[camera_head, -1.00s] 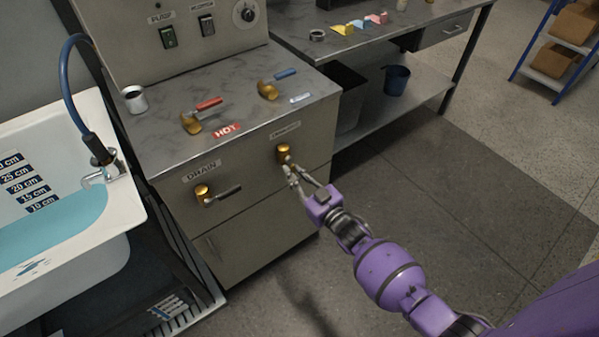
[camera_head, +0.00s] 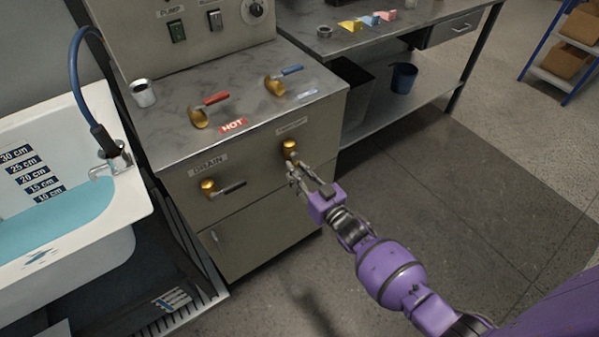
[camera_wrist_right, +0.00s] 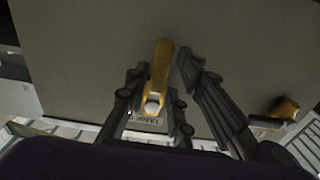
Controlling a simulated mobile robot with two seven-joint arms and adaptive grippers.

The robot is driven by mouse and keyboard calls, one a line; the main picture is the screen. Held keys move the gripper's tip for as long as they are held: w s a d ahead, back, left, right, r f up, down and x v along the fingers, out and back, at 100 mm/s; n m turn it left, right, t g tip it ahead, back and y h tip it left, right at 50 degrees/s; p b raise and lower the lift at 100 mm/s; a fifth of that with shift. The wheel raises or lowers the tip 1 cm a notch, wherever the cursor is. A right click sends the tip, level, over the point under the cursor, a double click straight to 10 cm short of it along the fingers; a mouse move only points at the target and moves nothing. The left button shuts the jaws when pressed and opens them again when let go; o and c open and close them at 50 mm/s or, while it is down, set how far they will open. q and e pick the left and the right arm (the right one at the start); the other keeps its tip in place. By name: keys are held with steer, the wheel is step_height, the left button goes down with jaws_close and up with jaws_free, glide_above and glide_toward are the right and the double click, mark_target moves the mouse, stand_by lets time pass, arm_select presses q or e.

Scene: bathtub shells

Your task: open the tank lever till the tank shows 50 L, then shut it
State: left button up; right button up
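The tank lever (camera_head: 290,149) is a brass fitting on the upper right of the cabinet front, under a small label. My right gripper (camera_head: 293,170) is at the cabinet front, at and just below the brass fitting. In the wrist view its fingers (camera_wrist_right: 160,95) stand spread on either side of the brass part, with gaps visible. Contact cannot be told. The fingers partly hide the lever in the head view. My left gripper is not in view. No litre reading is legible.
The drain lever (camera_head: 222,188) sits left of the tank lever. Red (camera_head: 208,106) and blue (camera_head: 283,79) handled taps and a metal cup (camera_head: 142,93) are on the cabinet top. A white tub (camera_head: 118,224) with blue water stands left. Floor at right is clear.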

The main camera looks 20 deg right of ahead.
steer(key=shift+o, duration=0.6)
steer(key=v, duration=1.2)
